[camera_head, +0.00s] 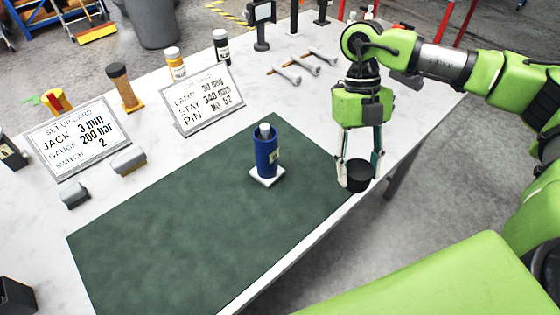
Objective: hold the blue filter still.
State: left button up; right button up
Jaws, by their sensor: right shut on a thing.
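The blue filter (266,156) is an upright blue cylinder with a pale top and a small label. It stands on a small white square base (268,177) on the dark green mat (190,224). My right gripper (360,168) points down to the right of the filter, clearly apart from it. It is shut on a short black cylinder (358,181) near the mat's right corner and the table's front edge. I cannot tell whether this cylinder touches the surface. My left gripper is not in view.
Two set-up cards (76,138) (202,99) stand behind the mat. Grey blocks (129,160) lie left. The mat around the filter is clear.

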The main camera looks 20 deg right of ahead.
jog(key=w+a+r+m+t, duration=0.1)
jog(key=w+a+m+t, duration=0.2)
jog(key=m, duration=1.4)
jog(key=w+a+r+m+t, duration=0.1)
jog(key=w+a+m+t, duration=0.2)
jog(key=m, duration=1.5)
jog(key=a+t, duration=0.2)
jog(key=a, duration=0.2)
jog(key=shift+w+a+r+t, duration=0.2)
jog(key=shift+a+r+t, duration=0.1)
jog(key=shift+t, duration=0.1)
